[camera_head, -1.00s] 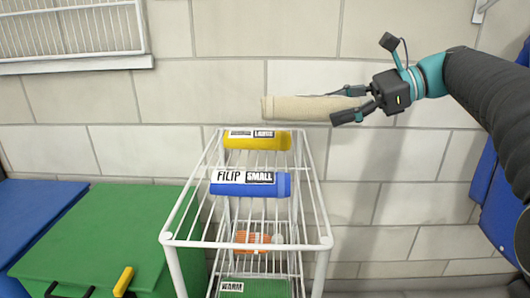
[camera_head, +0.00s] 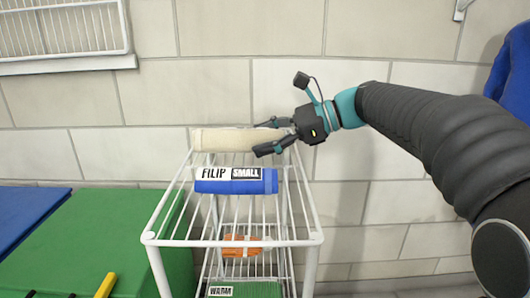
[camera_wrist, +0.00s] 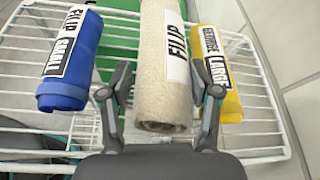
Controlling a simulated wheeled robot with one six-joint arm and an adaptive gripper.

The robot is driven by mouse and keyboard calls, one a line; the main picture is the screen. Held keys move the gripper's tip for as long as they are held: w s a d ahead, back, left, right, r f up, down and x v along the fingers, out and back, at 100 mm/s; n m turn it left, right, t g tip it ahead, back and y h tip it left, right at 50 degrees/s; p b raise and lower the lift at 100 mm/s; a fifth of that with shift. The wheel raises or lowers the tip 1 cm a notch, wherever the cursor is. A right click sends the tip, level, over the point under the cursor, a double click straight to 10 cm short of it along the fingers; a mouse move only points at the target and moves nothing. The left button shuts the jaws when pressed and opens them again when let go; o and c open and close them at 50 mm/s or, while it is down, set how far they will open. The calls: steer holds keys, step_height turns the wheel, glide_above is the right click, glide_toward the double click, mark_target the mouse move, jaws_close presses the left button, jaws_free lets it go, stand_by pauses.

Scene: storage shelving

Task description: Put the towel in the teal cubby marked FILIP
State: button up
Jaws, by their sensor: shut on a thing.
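The towel is a cream roll (camera_head: 222,139) held level over the back of a white wire rack. In the wrist view the towel (camera_wrist: 158,100) lies between the fingers and carries a white label reading FILIP. My gripper (camera_head: 268,137) is shut on its right end in the head view; the gripper also shows in the wrist view (camera_wrist: 160,97). The towel appears to be above the rack's top shelf, between a blue roll and a yellow roll; I cannot tell whether it touches the shelf. No teal cubby can be made out.
The white wire rack (camera_head: 232,243) holds the blue roll (camera_head: 234,187) marked FILIP SMALL and the yellow roll (camera_wrist: 217,70) marked LARGE. An orange item (camera_head: 240,246) and a green roll (camera_head: 243,291) sit lower. A green lid (camera_head: 95,235) is at left.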

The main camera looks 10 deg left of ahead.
steer(key=shift+f, duration=1.35)
steer(key=shift+f, duration=0.2)
steer(key=o, duration=1.5)
steer(key=shift+c, duration=0.2)
steer(key=shift+r, duration=0.15)
steer(key=shift+d+r, duration=0.2)
steer(key=shift+d, duration=0.1)
steer(key=p+v, duration=0.1)
steer(key=v, duration=1)
steer(key=shift+d, duration=0.2)
